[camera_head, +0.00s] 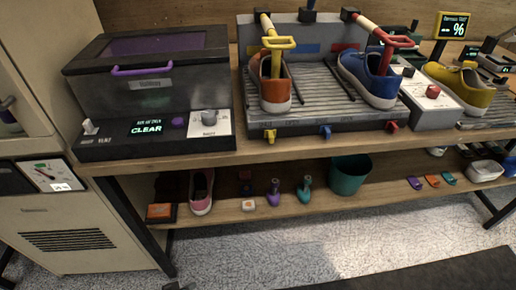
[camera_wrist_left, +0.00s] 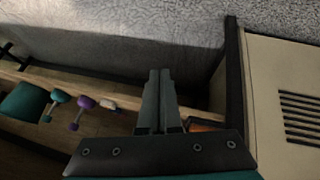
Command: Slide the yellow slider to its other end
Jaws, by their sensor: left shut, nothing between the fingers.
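A small yellow tab (camera_head: 270,135), which looks like the yellow slider, sits on the front edge of the ribbed shoe rack (camera_head: 310,112), at its left end. A blue tab (camera_head: 325,131) and a red tab (camera_head: 391,126) sit further right along that edge. A yellow handle (camera_head: 280,43) also stands over the orange shoe (camera_head: 274,92) on the rack. Only a dark tip of my left gripper (camera_head: 180,286) shows at the bottom of the head view, far below the rack. In the left wrist view its fingers (camera_wrist_left: 160,75) are together and empty. My right gripper is not in view.
A lidded box (camera_head: 150,85) with a lit CLEAR panel stands left of the rack. A blue shoe (camera_head: 368,78) is on the rack's right. The lower shelf (camera_head: 240,214) holds a teal bucket (camera_head: 349,174) and small items. The floor in front is clear around the grey carpet.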

